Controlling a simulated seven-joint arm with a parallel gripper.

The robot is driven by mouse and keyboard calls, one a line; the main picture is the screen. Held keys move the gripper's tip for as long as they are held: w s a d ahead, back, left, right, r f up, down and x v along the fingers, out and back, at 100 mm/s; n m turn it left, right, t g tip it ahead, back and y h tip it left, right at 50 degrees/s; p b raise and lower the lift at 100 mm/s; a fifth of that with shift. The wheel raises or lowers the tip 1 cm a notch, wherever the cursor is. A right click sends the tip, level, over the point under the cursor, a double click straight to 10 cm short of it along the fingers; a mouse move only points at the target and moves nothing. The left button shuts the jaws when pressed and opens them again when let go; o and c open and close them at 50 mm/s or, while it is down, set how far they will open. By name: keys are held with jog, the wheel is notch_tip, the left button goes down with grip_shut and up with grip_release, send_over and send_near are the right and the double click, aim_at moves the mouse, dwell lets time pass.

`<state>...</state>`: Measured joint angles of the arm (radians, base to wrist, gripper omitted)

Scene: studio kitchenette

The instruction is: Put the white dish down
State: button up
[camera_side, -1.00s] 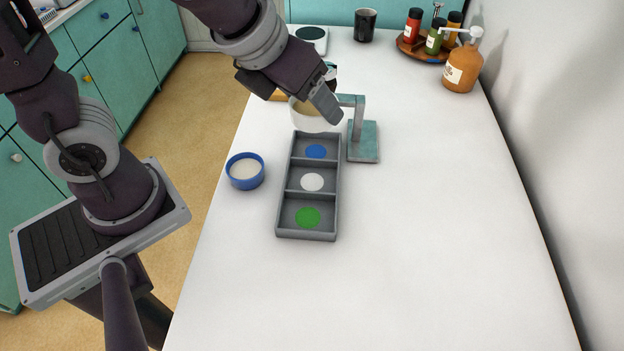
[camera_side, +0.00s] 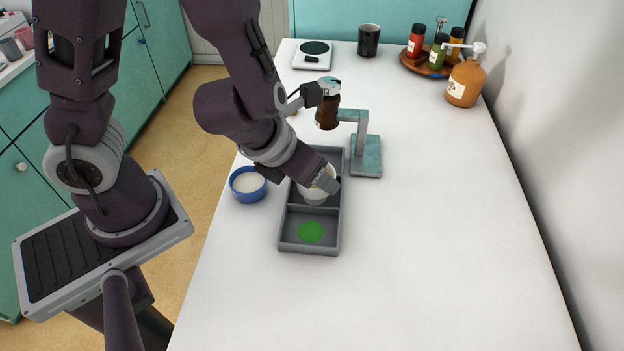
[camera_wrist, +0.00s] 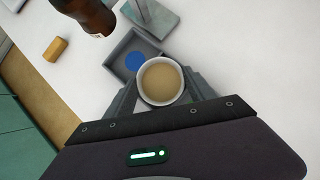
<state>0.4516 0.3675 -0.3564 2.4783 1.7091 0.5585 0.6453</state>
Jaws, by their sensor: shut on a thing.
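The white dish (camera_side: 314,197) holds something tan, seen from above in the wrist view (camera_wrist: 160,82). My gripper (camera_side: 326,180) is shut on the dish, with a finger on each side of it in the wrist view (camera_wrist: 162,90). The dish is upright at the middle compartment of the grey three-part tray (camera_side: 288,248). I cannot tell whether its base touches the tray floor. The white spot of that compartment is hidden. The green spot (camera_side: 311,232) shows in the near compartment, and the blue spot (camera_wrist: 134,62) in the far one.
A blue dish (camera_side: 248,185) with pale contents stands just left of the tray. A tan block (camera_wrist: 55,49) lies nearby. The counter (camera_side: 430,260) is clear at the right and front.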

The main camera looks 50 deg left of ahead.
jog(key=shift+f, duration=1.25)
jog(key=shift+f, duration=0.15)
jog(key=o, duration=1.2)
jog(key=shift+c, duration=0.2)
